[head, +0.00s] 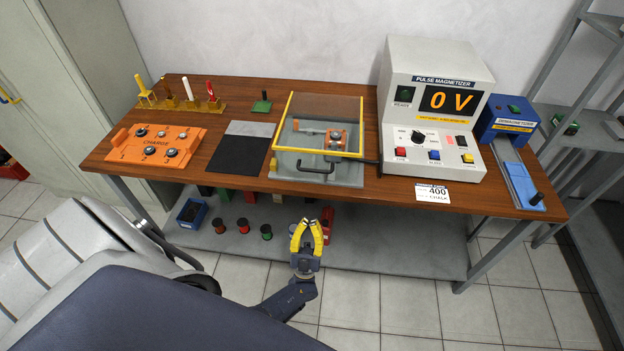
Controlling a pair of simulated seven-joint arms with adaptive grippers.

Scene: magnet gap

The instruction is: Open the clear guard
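The clear guard (330,106) is a see-through cover with yellow edges on the grey fixture (346,179) in the middle of the bench. My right gripper is not in view.
The pulse magnetizer (398,130) reads 0 V, right of the guard. The blue demagnetizer (506,120) stands farther right. An orange charge tray (156,144) and a black mat (239,156) lie left. The bench's front edge and lower shelf (390,246) are near my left gripper.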

